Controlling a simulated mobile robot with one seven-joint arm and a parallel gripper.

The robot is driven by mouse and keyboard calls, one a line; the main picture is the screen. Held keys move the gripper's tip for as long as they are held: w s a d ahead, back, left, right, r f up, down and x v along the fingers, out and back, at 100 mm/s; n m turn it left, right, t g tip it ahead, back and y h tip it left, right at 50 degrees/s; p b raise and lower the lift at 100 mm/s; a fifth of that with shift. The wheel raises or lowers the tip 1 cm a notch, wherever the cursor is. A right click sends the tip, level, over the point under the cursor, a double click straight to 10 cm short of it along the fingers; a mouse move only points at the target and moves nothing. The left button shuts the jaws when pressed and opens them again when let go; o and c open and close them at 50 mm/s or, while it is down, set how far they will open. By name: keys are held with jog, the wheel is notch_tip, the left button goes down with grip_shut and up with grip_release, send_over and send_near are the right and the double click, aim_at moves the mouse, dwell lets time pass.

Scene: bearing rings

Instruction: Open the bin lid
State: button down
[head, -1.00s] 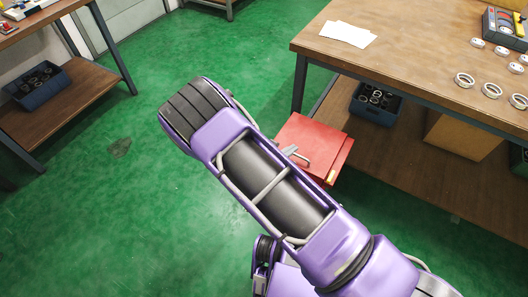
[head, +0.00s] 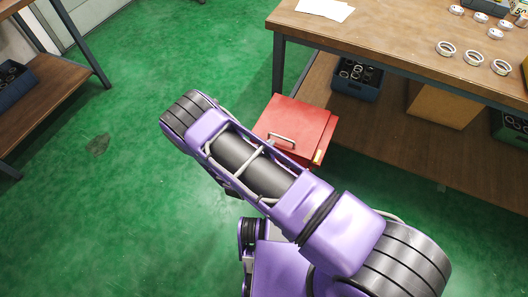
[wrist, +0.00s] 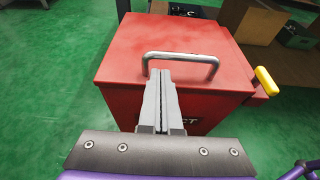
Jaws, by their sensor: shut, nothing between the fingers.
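The red bin's lid (head: 297,124) lies flat and closed on the bin, beside the workbench in the head view. It also shows in the wrist view (wrist: 180,35), above the red front wall (wrist: 208,108). A metal bar handle (wrist: 180,56) stands up near the lid's front edge; the head view shows it too (head: 282,139). My gripper (wrist: 163,74) is shut and empty, its fingertips just in front of and below the handle's bar in the picture. I cannot tell whether they touch it. In the head view my gripper is hidden behind my arm.
A yellow tab (wrist: 266,81) sticks out at the bin's right side. The workbench (head: 390,35) holds papers (head: 325,8) and several rings (head: 473,57). A dark blue crate (head: 357,80) and a cardboard box (head: 440,105) stand on its lower shelf. Green floor left of the bin is clear.

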jog(key=shift+w+d+f, duration=0.15)
jog(key=shift+w+f, duration=0.05)
jog(key=shift+w, duration=0.3)
jog(key=shift+r, duration=0.1)
